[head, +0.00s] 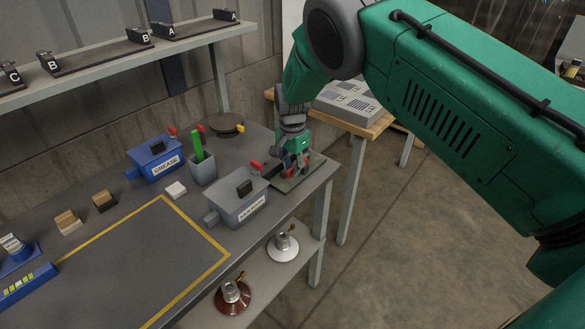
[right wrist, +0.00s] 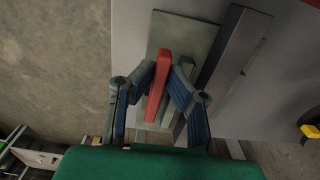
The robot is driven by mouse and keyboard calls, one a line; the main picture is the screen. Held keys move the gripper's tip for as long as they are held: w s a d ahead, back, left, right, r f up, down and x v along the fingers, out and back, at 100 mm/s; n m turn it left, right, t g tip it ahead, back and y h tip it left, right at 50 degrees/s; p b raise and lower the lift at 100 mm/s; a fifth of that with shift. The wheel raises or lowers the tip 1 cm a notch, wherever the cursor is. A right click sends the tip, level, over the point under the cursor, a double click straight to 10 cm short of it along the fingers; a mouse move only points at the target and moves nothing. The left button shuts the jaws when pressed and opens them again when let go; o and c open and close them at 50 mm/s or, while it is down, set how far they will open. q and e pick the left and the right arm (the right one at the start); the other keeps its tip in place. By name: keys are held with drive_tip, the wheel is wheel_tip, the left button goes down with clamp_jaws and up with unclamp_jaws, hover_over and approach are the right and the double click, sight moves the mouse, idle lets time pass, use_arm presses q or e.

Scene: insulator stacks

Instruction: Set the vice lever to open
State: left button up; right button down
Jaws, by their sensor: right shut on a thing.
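The vice stands on a grey-green base plate (head: 312,178) at the right end of the workbench in the head view, mostly hidden by my right gripper (head: 294,168). In the right wrist view, the red vice lever (right wrist: 158,85) stands between the two fingers of my right gripper (right wrist: 167,80). The gripper is shut on it. The lever looks slightly tilted over the base plate (right wrist: 185,35). A dark grey bar (right wrist: 232,60) of the vice lies beside it. My left gripper is in neither view.
A grey labelled box (head: 238,207) stands just left of the vice, with a grey cup (head: 203,170) and blue GREASE box (head: 155,160) beyond. A round dark disc (head: 226,123) lies behind. Insulators (head: 283,246) stand on the lower shelf. The yellow-marked bench area (head: 140,255) is clear.

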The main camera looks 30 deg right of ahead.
drive_tip(key=shift+a, duration=0.1)
drive_tip(key=c, duration=1.7)
unclamp_jaws()
drive_tip(key=shift+c, duration=0.2)
drive_tip(key=shift+o, duration=0.7)
drive_tip(key=shift+w, duration=0.1)
drive_tip(key=shift+r, duration=0.25)
wheel_tip(320, 180, up, 11)
drive_tip(key=shift+r, duration=0.1)
